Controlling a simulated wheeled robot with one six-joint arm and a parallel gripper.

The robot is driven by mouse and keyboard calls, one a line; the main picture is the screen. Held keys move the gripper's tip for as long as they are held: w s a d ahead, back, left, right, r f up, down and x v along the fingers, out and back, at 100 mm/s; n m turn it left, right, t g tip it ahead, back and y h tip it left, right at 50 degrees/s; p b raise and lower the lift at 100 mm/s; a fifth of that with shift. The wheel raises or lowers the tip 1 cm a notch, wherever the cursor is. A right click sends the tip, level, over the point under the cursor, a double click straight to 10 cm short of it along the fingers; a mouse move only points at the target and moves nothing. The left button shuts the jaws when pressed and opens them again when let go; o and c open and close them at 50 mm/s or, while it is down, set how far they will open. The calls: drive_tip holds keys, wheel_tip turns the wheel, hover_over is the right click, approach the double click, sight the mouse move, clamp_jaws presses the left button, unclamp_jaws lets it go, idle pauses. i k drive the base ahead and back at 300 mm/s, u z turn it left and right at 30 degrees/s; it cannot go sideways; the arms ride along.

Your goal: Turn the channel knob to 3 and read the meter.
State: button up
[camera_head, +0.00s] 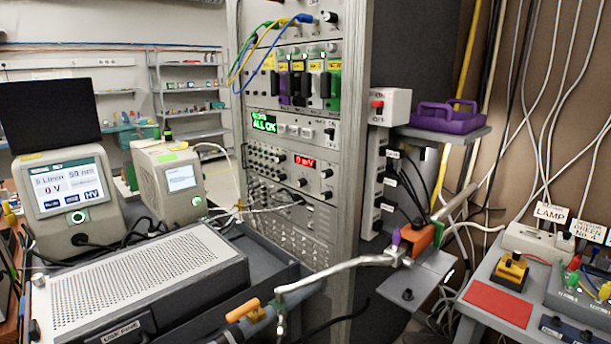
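A rack panel in the middle of the view carries a meter (305,161) with a lit red display that seems to read 0 mV. Black knobs sit below and beside this display, one at its lower right (326,173) and one just under it (301,182). I cannot tell which is the channel knob, and their pointers and number marks are too small to read. My gripper is not in view.
A green ALL OK display (264,122) sits above the meter. A bent metal pipe (335,267) and a perforated grey box (140,275) stand in front of the rack's lower part. Cables (265,50) hang at upper left. A purple tray (447,117) rests on a shelf at right.

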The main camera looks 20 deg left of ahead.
sight(300, 182)
drive_tip(key=z, duration=0.05)
drive_tip(key=k, duration=0.55)
drive_tip(key=u, duration=0.85)
drive_tip(key=i, duration=1.25)
